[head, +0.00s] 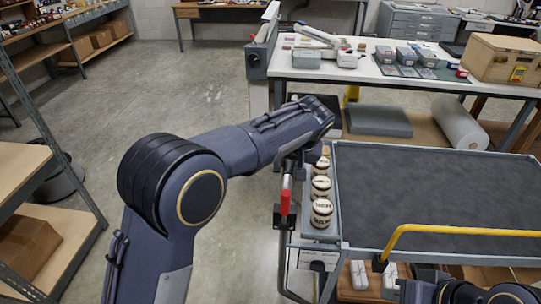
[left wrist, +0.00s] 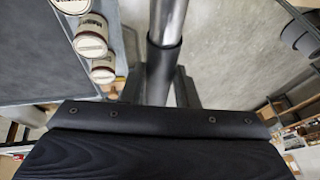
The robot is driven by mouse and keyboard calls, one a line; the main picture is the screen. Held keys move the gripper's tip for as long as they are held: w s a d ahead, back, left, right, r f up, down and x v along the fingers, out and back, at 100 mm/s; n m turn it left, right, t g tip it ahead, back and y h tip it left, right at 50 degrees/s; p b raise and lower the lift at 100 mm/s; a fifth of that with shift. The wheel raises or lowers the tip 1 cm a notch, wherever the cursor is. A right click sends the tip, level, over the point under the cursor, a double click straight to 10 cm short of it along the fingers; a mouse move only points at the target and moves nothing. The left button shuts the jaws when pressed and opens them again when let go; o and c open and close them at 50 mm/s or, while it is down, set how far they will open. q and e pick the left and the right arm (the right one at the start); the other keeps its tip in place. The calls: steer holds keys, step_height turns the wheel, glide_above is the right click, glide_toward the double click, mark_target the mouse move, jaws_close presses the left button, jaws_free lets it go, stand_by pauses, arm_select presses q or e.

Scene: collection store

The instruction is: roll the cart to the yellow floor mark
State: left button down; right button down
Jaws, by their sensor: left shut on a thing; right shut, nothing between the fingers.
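The cart (head: 450,195) has a dark grey top, a grey rim and a yellow rail (head: 460,229) along its near side. My left arm reaches over to the cart's left side. My left gripper (head: 291,165) is shut on the cart's upright metal handle; its fingers hide part of the grip. The handle (left wrist: 166,22) runs between the fingers in the left wrist view. My right gripper (head: 418,292) is at the bottom edge, mostly cut off, shut and empty. I see no yellow floor mark.
Several labelled jars (head: 321,212) stand in the cart's side tray. A worktable (head: 400,72) with boxes stands close behind the cart, with a foam block and white roll below. Shelving (head: 50,140) and a dark bin (head: 62,182) are left. Open floor (head: 185,85) lies between.

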arm_select(q)
steer(key=d+p, duration=0.1)
steer(key=d, duration=0.6)
steer(key=shift+s+p, duration=0.3)
steer(key=shift+p, duration=0.1)
steer(key=c, duration=1.1)
jaws_free()
steer(key=shift+r, duration=0.1)
steer(key=b+v, duration=0.1)
steer(key=v, duration=0.6)
steer(key=shift+s+r, duration=0.2)
steer(key=shift+r, duration=0.05)
